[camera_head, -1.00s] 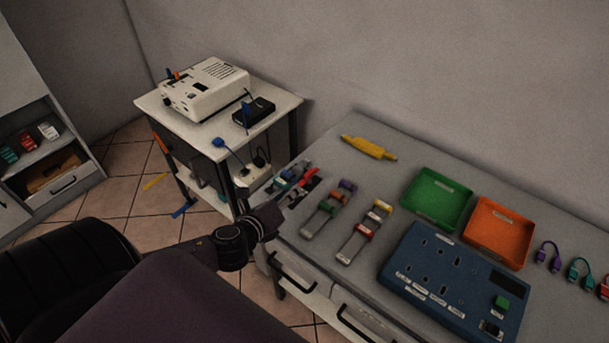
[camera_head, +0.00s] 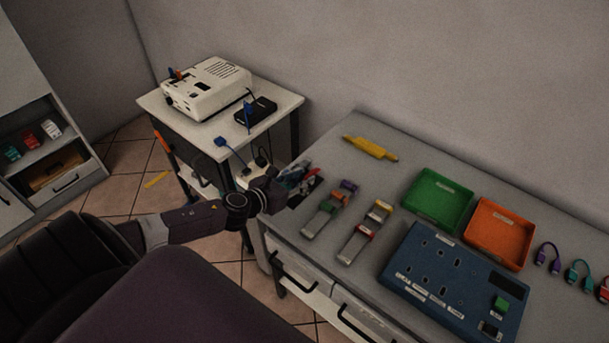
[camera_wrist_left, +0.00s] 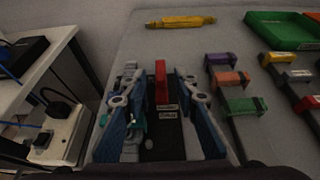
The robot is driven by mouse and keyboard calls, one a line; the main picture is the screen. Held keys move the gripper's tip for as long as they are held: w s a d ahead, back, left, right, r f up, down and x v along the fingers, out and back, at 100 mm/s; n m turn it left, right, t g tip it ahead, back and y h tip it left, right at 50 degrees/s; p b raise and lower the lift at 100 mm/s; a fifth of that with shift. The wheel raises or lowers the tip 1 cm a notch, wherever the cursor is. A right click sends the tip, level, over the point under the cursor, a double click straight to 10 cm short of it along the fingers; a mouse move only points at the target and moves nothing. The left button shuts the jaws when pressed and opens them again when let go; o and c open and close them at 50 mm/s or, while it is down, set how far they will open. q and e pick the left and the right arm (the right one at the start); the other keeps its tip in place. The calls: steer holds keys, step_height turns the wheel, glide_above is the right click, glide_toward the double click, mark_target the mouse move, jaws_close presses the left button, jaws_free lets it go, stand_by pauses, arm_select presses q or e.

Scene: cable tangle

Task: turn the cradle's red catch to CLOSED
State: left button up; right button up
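The red catch (camera_wrist_left: 161,82) is a narrow red bar in the left wrist view, pointing away from the camera. It sits on the dark cradle plate (camera_wrist_left: 164,143), with small white labels (camera_wrist_left: 168,110) at its near end, too small to read surely. My left gripper (camera_wrist_left: 161,95) is open, one finger on each side of the catch, with gaps visible on both sides. In the head view my left gripper (camera_head: 284,188) is over the table's left end and hides most of the cradle. A teal piece lies beside the left finger. My right gripper is not in view.
Two grey strips with coloured clips (camera_head: 330,210) (camera_head: 365,232) lie right of the cradle. A side table (camera_head: 281,107) stands left.

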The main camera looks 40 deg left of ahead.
arm_select(q)
steer(key=shift+x, duration=0.9)
steer(key=shift+c, duration=0.7)
jaws_close()
